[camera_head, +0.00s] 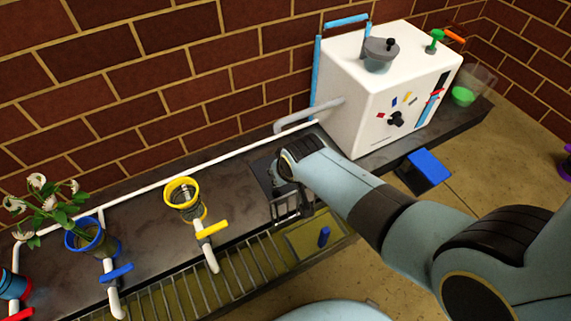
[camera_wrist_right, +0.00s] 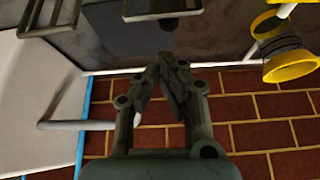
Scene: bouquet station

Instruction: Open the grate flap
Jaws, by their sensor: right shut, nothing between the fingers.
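The grate flap (camera_head: 300,240) is a flat, yellowish panel at the front of the dark counter, at the right end of the grate (camera_head: 200,285). A blue upright knob (camera_head: 325,236) stands on it. The flap looks level with the grate bars. My right arm comes in from the right in the head view and ends over the counter behind the flap. The fingers of my right gripper (camera_wrist_right: 165,65) show in the right wrist view, shut and empty. They look apart from the knob, which that view does not show. My left gripper is out of view.
A white machine (camera_head: 370,90) stands behind my right wrist. A yellow ring holder (camera_head: 183,193) with a yellow valve handle (camera_head: 212,229) is to the left. A blue pot (camera_head: 92,238) holds white flowers. Dark metal bracket frames (camera_wrist_right: 162,8) show near the fingers in the wrist view.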

